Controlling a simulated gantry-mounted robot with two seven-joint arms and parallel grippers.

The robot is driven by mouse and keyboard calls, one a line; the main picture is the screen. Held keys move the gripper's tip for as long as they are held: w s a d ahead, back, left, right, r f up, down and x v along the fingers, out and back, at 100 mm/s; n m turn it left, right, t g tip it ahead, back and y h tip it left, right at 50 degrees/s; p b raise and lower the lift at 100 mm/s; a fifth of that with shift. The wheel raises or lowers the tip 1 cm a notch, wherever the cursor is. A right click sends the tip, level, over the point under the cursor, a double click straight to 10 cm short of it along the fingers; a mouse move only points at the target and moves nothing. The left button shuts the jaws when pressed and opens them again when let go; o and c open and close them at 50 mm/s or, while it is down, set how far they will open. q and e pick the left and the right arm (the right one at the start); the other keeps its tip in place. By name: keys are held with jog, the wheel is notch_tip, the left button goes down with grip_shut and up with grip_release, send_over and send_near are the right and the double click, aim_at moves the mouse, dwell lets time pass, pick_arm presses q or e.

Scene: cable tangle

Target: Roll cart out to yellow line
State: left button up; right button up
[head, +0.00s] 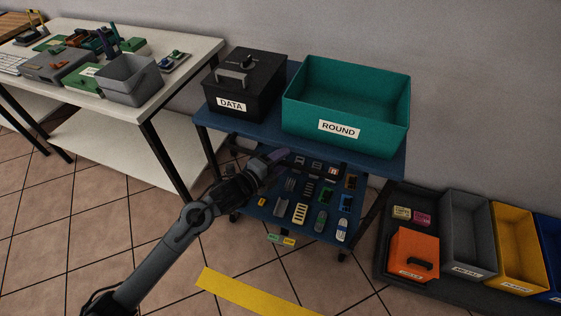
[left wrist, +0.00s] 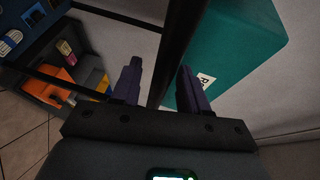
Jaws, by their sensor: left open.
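The blue cart (head: 260,131) stands against the wall, with dark posts and casters. Its top holds a black DATA box (head: 243,85) and a teal ROUND bin (head: 345,105). Its lower shelf carries several small parts. The yellow line (head: 255,293) is on the floor in front of the cart, apart from it. My left gripper (head: 277,160) is at the cart's front, just below the top shelf's edge. In the left wrist view its purple fingers (left wrist: 160,75) are open, with a dark bar (left wrist: 182,45) passing between them; contact cannot be told. My right gripper is not in view.
A white table (head: 185,85) with bins and tools stands left of the cart. A low dark rack (head: 382,255) with orange, grey, yellow and blue bins sits close on the right.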

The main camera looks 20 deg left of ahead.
pick_arm(q)
grip_shut()
dwell(0.5)
